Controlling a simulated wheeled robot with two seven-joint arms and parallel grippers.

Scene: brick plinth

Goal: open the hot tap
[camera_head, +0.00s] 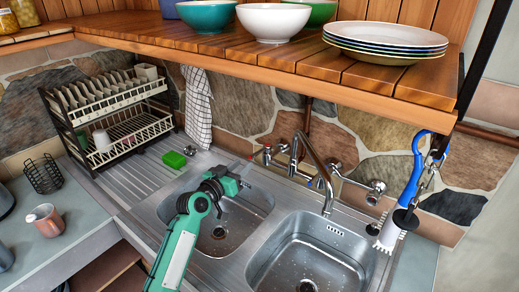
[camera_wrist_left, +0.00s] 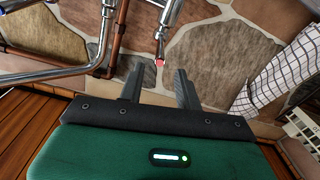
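The sink tap (camera_head: 311,158) is a chrome mixer with a curved spout, mounted at the stone wall behind the sink. Its hot lever (camera_head: 266,155) has a red mark and is at the left of the spout; a blue-marked cold lever (camera_head: 310,183) is at the right. In the left wrist view, a chrome lever with a red tip (camera_wrist_left: 159,62) points down just beyond the fingertips. My left gripper (camera_head: 243,183) is over the left basin, in front of the hot side. Its fingers (camera_wrist_left: 158,88) are apart with nothing between them. My right gripper is not in view.
A wooden shelf (camera_head: 190,45) with bowls and plates overhangs the sink. A dish rack (camera_head: 110,112), a green sponge (camera_head: 175,160) and a hanging checked towel (camera_head: 198,110) are to the left. A blue-handled brush (camera_head: 412,185) hangs at the right. Both basins look empty.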

